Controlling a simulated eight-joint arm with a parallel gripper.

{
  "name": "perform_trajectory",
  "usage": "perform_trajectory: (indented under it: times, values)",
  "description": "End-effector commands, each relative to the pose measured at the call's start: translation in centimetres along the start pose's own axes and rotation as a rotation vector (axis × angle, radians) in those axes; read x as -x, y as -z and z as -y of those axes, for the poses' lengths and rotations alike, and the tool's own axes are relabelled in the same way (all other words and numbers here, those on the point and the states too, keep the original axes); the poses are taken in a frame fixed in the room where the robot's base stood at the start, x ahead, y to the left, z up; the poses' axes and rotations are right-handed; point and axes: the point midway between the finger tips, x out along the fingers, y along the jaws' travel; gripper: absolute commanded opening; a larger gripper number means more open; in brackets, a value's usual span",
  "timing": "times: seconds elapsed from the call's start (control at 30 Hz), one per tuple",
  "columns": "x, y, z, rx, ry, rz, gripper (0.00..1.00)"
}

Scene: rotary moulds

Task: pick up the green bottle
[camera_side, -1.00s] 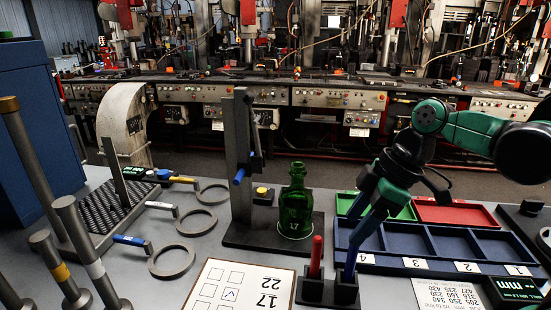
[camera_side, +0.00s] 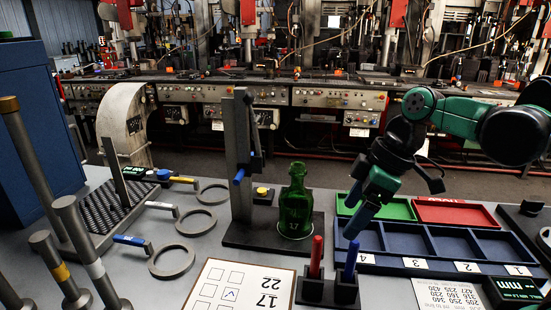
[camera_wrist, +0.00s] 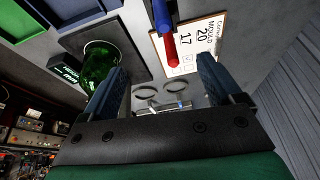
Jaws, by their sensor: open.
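The green bottle (camera_side: 295,203) stands upright on the dark base plate of a grey gauge stand in the side view, marked 17. In the wrist view the bottle (camera_wrist: 98,63) appears left of the left finger, outside the space between the fingers. My gripper (camera_side: 352,214) is tilted down and to the left, to the right of the bottle and apart from it. Its two blue fingers are open with nothing between them; the wrist view shows them spread (camera_wrist: 162,68). The bottle is not hidden in the side view.
A red marker (camera_side: 316,256) and a blue marker (camera_side: 351,261) stand in black holders in front of the bottle. A grey upright post (camera_side: 240,160) stands left of it. Blue compartments (camera_side: 440,265), a green tray (camera_side: 400,210) and a red tray (camera_side: 455,213) lie at right.

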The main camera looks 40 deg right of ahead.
Motion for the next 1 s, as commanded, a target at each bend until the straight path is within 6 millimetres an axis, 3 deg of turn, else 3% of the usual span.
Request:
perform_trajectory:
  times: [0.23, 0.5, 0.7, 1.0]
  values:
    - [1.3, 5.3, -5.6, -0.445, -0.036, 0.137, 0.85]
    - [-0.6, 9.6, -11.3, -0.963, -0.166, 0.263, 0.85]
    - [-2.1, 10.6, -13.1, -1.167, -0.241, 0.294, 0.85]
    - [-4.5, 9.9, -13.5, -1.204, -0.255, 0.299, 0.85]
